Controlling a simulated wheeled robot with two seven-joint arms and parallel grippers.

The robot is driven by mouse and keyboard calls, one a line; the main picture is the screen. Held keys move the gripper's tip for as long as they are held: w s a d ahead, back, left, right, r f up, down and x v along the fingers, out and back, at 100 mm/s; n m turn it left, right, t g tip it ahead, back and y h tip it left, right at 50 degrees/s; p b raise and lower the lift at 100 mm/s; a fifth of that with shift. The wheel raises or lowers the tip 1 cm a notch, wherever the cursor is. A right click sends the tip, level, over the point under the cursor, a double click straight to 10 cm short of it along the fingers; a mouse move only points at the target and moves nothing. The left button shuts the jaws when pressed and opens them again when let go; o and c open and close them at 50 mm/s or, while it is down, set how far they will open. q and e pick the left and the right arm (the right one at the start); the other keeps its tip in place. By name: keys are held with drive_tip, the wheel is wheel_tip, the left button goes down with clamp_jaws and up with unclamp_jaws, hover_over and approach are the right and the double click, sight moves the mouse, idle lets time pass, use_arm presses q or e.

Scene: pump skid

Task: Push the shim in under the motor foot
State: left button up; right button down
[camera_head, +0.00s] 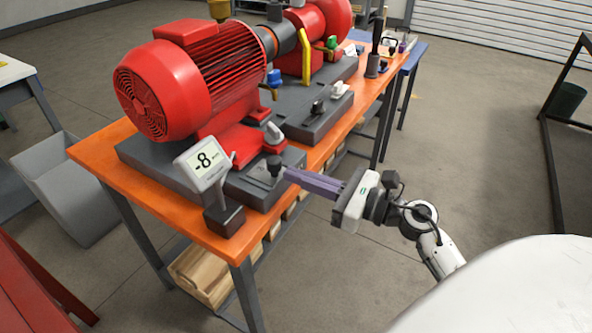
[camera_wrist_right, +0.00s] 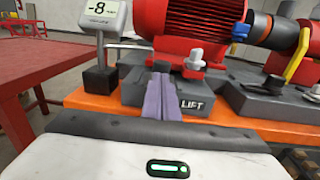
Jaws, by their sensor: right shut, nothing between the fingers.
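The red motor (camera_head: 190,80) sits on a grey base on the orange bench, and its red foot (camera_head: 238,143) faces the near side. It also shows in the wrist view (camera_wrist_right: 190,18). My right gripper (camera_head: 287,174) is shut and empty. Its purple fingers reach left to the grey block beside the foot, close to a dark knob (camera_head: 274,163). In the wrist view the fingertips (camera_wrist_right: 160,72) point at the grey block marked LIFT (camera_wrist_right: 192,103), below the motor. I cannot make out the shim in either view. My left gripper is not in view.
A gauge display (camera_head: 205,166) reading -8 stands on a dark block left of the fingers. A pale-topped bolt (camera_head: 273,134) stands at the foot. The red pump (camera_head: 318,25) is farther back. A wooden crate (camera_head: 205,275) sits below the bench.

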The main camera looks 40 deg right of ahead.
sight(277, 171)
drive_tip(key=shift+w+a, duration=0.2)
drive_tip(key=shift+w, duration=0.2)
drive_tip(key=shift+w, duration=0.1)
drive_tip(key=x, duration=0.4)
drive_tip(key=shift+w+a, duration=0.15)
drive_tip(key=shift+w, duration=0.05)
